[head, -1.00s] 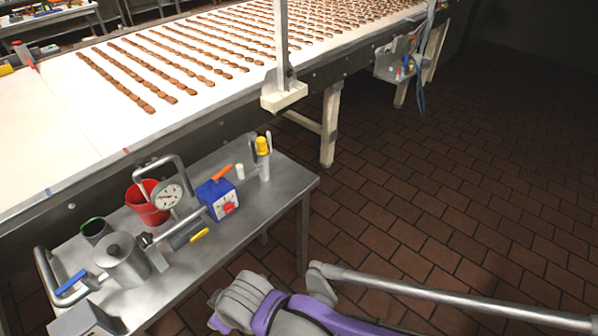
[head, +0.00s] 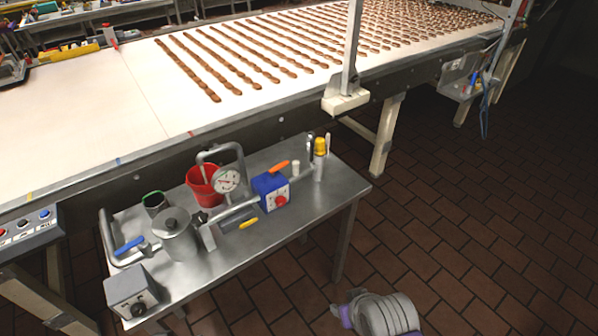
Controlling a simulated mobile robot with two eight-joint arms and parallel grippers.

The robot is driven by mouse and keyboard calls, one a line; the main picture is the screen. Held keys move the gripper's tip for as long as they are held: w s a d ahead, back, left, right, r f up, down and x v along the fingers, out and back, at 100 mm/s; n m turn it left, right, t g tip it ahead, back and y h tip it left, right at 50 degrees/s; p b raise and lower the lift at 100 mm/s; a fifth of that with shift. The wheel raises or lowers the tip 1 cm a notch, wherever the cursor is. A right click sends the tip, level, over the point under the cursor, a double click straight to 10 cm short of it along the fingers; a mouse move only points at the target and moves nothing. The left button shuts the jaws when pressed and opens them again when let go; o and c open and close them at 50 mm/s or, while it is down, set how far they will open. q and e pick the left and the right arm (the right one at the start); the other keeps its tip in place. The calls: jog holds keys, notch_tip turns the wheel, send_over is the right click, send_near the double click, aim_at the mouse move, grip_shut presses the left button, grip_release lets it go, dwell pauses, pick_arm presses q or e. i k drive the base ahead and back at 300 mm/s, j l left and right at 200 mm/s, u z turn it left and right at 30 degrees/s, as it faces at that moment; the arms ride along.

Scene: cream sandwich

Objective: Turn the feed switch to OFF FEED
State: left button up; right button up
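A grey box with a black round knob (head: 131,296) sits at the front left corner of the steel table and may be the feed switch. Its lettering is too small to read, so I cannot tell the knob's setting. A blue box (head: 270,190) with a red knob and an orange lever stands further right on the same table. A purple and grey part of my arm shows at the bottom edge, below and right of the table, apart from both boxes. No gripper fingers show in the head view.
The steel table (head: 300,222) also holds a metal pot (head: 178,240), a red bucket (head: 204,186), a gauge (head: 228,181) and pipes. A button panel (head: 28,232) is at the left edge. The conveyor (head: 90,120) runs behind. Tiled floor (head: 470,220) is clear at right.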

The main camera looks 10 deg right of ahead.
aim_at(138, 309)
jog(key=k+u, duration=0.15)
jog(key=u, duration=1.1)
